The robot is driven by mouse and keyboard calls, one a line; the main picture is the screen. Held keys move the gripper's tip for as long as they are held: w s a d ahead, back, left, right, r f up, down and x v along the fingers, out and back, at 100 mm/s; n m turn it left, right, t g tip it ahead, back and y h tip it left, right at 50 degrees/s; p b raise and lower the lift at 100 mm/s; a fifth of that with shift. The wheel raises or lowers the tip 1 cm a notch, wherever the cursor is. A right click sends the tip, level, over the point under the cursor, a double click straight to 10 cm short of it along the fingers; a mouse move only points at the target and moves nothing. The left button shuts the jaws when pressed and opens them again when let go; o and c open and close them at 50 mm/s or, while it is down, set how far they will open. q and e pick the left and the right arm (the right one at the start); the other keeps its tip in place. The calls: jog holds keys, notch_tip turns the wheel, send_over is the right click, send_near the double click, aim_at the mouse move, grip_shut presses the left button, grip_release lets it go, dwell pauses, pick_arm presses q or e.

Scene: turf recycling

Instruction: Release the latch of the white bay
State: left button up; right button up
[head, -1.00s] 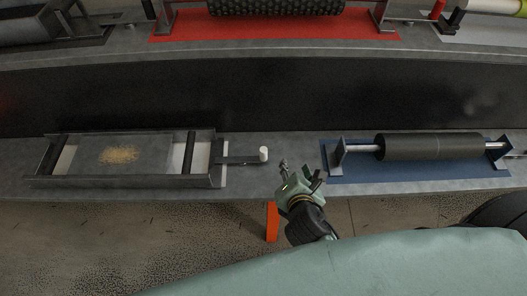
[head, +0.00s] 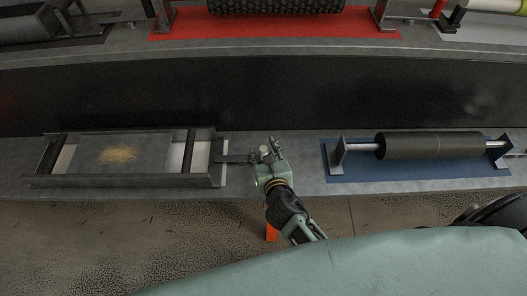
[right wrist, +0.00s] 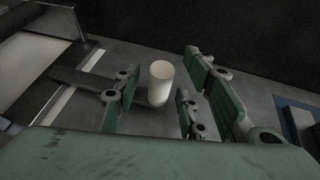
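The white bay (head: 201,156) is at the left of the near bench in the head view, with a grey tray over its white mat. Its latch is a dark flat bar (head: 236,158) sticking out to the right, with an upright white knob (right wrist: 160,82) at its end. My right gripper (head: 269,149) is at the knob. In the right wrist view, its green-padded fingers (right wrist: 155,100) are apart, with the knob standing between them and gaps showing on both sides. My left gripper is not in view.
A blue bay (head: 350,172) with a black roller (head: 430,146) on a metal shaft stands to the right. A red mat (head: 270,28) with a dark roller lies on the bench behind. An orange post (head: 271,232) is below the bench edge.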

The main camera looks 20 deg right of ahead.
jog(key=shift+w, duration=0.2)
jog(key=shift+c, duration=0.3)
grip_shut()
